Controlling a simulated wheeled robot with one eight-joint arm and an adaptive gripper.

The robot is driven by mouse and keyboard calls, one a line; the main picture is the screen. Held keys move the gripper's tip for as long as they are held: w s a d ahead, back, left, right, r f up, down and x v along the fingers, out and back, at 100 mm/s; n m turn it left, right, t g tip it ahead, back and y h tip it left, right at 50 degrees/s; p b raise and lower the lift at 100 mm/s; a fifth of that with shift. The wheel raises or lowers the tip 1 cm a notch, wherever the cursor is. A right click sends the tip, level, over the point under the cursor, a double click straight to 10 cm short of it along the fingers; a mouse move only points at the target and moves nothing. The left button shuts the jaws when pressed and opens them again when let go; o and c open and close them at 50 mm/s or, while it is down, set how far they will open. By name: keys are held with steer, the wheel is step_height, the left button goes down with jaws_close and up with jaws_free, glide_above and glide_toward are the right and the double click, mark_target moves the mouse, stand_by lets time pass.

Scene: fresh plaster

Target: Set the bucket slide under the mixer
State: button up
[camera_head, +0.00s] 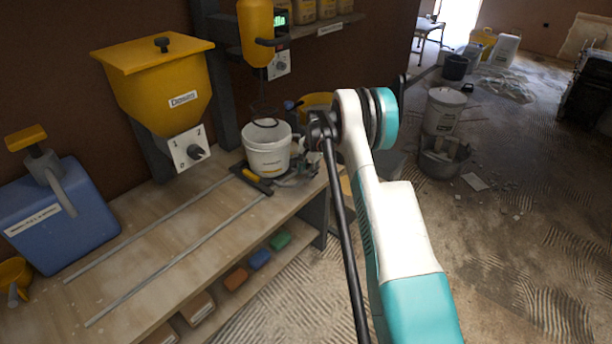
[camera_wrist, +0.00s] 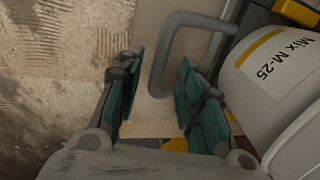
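The white bucket (camera_head: 268,152) stands on the bench at the far end of two metal rails (camera_head: 175,245). In the wrist view the bucket (camera_wrist: 270,75) is labelled "Mix M-25". A dark bar with a yellow part (camera_head: 252,179) lies across the rails in front of it. The yellow mixer (camera_head: 256,35) hangs above, its whisk near the bucket rim; I cannot tell whether they line up in depth. My gripper (camera_wrist: 158,100) is open, its teal-padded fingers either side of a grey loop handle (camera_wrist: 172,50). In the head view my gripper (camera_head: 292,175) is small and partly hidden beside the bucket.
A yellow hopper with a dial (camera_head: 165,90) and a blue canister (camera_head: 55,215) stand along the bench's left and back. Coloured blocks (camera_head: 260,259) sit on the lower shelf. More buckets (camera_head: 443,112) stand on the floor at right.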

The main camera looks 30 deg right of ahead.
step_height(320, 180, up, 9)
steer(key=s, duration=0.1)
steer(key=shift+s+d, duration=0.3)
steer(key=shift+s, duration=0.05)
steer(key=shift+r, duration=0.15)
steer(key=s+a+r+n+t, duration=0.1)
steer(key=s+a+r+n, duration=0.2)
steer(key=s+a+r, duration=0.75)
steer(key=s+a+r+n+t, duration=0.1)
steer(key=s+a+r+n, duration=0.2)
steer(key=s+a+r, duration=0.7)
steer(key=s+a+r+n+t, duration=0.1)
steer(key=s+a+n, duration=0.2)
steer(key=s, duration=0.8)
steer(key=s+a+r+n+t, duration=0.1)
steer(key=s+a+n, duration=0.3)
steer(key=s, duration=0.7)
steer(key=shift+a+n+t+h, duration=0.2)
steer(key=shift+n+t+h, duration=0.2)
steer(key=shift+n+t, duration=0.15)
steer(key=shift+s, duration=0.1)
